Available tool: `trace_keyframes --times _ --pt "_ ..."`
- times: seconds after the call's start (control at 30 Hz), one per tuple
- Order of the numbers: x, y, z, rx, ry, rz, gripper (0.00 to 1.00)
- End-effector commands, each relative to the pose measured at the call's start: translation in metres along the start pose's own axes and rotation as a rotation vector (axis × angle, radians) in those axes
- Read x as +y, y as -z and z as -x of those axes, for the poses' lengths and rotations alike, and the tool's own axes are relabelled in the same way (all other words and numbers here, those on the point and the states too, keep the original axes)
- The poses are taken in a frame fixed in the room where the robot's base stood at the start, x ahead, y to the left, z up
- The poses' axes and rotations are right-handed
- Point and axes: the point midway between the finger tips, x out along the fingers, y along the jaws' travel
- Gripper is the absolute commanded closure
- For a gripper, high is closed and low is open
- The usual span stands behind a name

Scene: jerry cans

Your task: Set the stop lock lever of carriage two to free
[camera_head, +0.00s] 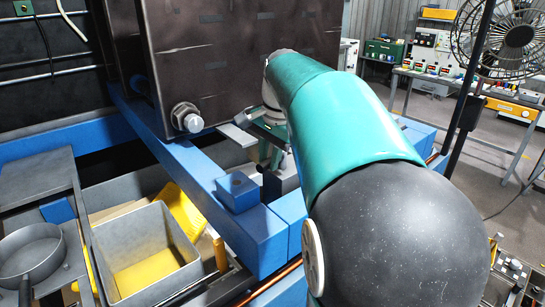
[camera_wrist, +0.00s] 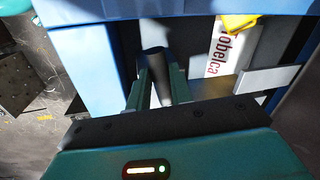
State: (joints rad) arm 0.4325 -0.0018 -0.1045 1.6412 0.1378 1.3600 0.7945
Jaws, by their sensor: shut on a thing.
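My gripper (camera_wrist: 159,85) reaches down by the blue frame, with its two green fingers closed on a dark grey piece (camera_wrist: 154,60) in the wrist view. This piece looks like the stop lock lever; its lower part is hidden by the fingers. In the head view my gripper (camera_head: 268,152) is beside the dark carriage body (camera_head: 225,55), largely covered by my teal arm. A dark grey block (camera_head: 281,182) shows just below it. I cannot read the lever's setting or a carriage number.
A flat grey bar (camera_head: 238,135) juts out left of my gripper. The blue beam (camera_head: 185,165) with a blue block (camera_head: 238,192) runs beside it. A grey bin (camera_head: 147,250) with yellow inside stands lower left. A fan (camera_head: 505,35) and workbenches are at the upper right.

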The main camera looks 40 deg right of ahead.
Motion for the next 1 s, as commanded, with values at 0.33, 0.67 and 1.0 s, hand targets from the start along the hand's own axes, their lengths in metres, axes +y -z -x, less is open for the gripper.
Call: trace_keyframes --times 0.33,0.67,1.0 --pt "-0.0018 0.0012 -0.0021 0.008 -0.001 -0.034 1.00" --pt "-0.0018 0.0011 -0.0018 0.008 -0.001 -0.033 0.57" --pt "-0.0016 0.0006 0.0016 0.007 0.000 -0.032 0.57"
